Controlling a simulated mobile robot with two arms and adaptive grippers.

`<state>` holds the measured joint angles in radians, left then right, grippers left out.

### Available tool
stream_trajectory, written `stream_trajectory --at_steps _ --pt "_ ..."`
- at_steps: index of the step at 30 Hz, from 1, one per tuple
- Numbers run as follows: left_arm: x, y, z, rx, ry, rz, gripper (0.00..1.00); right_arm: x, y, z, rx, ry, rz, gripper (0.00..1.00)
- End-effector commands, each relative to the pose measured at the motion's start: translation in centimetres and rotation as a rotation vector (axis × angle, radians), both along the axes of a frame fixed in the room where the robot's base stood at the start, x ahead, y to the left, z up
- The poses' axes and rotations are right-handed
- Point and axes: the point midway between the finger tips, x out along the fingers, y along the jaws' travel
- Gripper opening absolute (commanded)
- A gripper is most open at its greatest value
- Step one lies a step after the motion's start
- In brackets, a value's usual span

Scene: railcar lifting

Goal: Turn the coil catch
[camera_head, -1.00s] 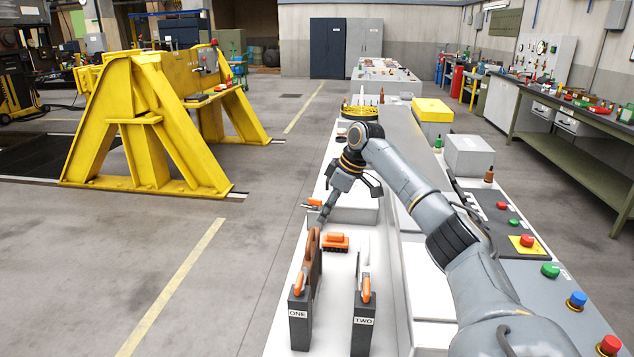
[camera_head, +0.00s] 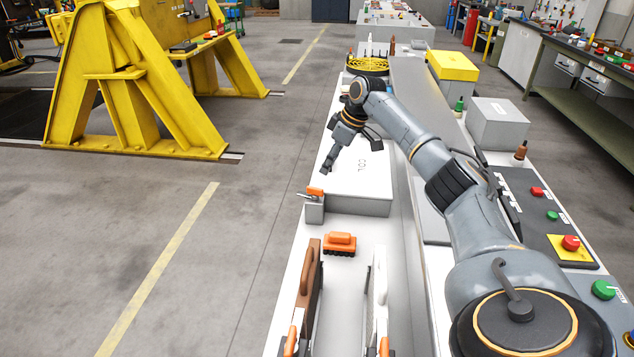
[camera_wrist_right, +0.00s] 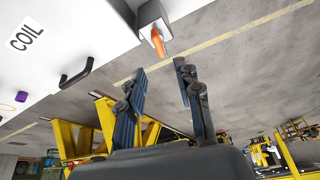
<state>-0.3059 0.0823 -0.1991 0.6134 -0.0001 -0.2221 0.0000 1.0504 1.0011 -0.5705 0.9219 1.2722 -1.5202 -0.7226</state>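The coil catch is an orange lever (camera_head: 315,191) on a small grey block (camera_head: 314,211) at the near left corner of the white box marked COIL (camera_head: 360,188). My right gripper (camera_head: 328,168) hangs above the left side of that box, a little beyond the catch and apart from it. In the right wrist view the orange lever (camera_wrist_right: 157,42) and its block (camera_wrist_right: 151,18) lie ahead of the open, empty fingers (camera_wrist_right: 160,70). The COIL label (camera_wrist_right: 26,38) and a black handle (camera_wrist_right: 76,73) show on the box there. My left gripper is not in view.
An orange brush-like block (camera_head: 340,244) lies on the white bench nearer me. Holders with orange handles stand at the bottom edge. A yellow coil (camera_head: 367,65) sits beyond the box. A control panel (camera_head: 545,215) is at the right. Open floor lies left of the bench.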

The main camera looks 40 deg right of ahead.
Motion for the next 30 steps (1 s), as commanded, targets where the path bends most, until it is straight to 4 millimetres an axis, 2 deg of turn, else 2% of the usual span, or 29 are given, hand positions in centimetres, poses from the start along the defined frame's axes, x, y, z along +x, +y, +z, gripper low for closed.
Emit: stream_trajectory --at_steps 6,13,18,26,27,30 --pt "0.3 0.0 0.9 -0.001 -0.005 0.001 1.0 1.6 0.9 -4.5 0.001 0.004 0.001 0.34" --pt "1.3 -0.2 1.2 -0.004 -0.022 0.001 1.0 2.9 1.5 -7.8 0.002 0.002 -0.001 0.34" --pt "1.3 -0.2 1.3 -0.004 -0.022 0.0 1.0 3.3 1.7 -8.8 0.0 0.0 0.001 0.34" --pt "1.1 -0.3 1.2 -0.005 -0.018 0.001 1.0 3.3 1.6 -8.9 -0.001 -0.001 0.001 0.34" --pt "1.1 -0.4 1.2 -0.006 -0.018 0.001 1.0 3.3 1.6 -8.9 -0.001 -0.001 0.001 0.32" --pt "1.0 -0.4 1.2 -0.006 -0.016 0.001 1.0 3.3 1.6 -8.9 -0.001 -0.001 0.001 0.12"
